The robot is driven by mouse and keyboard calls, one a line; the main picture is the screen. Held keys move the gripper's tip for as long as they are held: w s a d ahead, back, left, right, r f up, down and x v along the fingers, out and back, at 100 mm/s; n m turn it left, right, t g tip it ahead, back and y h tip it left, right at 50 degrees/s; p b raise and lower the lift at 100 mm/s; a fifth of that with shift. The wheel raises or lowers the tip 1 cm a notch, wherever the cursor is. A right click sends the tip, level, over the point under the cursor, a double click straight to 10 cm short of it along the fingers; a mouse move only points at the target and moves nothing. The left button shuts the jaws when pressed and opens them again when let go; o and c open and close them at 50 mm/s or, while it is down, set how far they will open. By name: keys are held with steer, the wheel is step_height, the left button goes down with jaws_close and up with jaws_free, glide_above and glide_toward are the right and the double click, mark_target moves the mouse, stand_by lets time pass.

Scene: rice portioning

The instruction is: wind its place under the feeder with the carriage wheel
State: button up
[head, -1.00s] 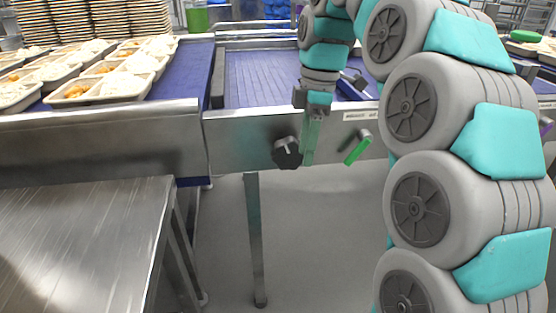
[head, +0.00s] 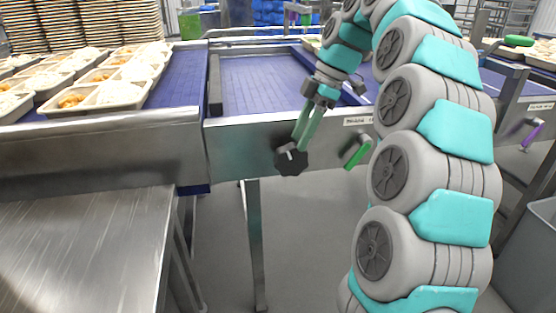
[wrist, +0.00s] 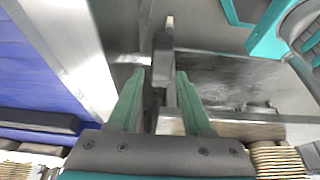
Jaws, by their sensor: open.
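The carriage wheel appears to be the black lobed knob (head: 291,160) on the steel front rail of the conveyor, in the middle of the head view. A pale mark shows on it. In the wrist view the dark knob (wrist: 163,58) stands edge-on ahead of and between my fingertips. My gripper (head: 300,143) comes down from the upper right, tilted, its green fingertips at the knob's upper edge. In the wrist view my gripper (wrist: 162,78) is open, with a finger on each side and gaps beside the knob. I cannot tell if either finger touches it. I cannot identify the feeder.
A green-handled lever (head: 357,153) sticks out of the rail just right of the knob. Food trays with rice (head: 100,97) stand on the left belt. A bare steel table (head: 80,245) is at lower left. The blue belt section (head: 262,82) behind the knob is empty.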

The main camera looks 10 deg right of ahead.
mark_target(289, 162)
steer(key=shift+b+x, duration=1.85)
steer(key=shift+x, duration=2.1)
jaws_close()
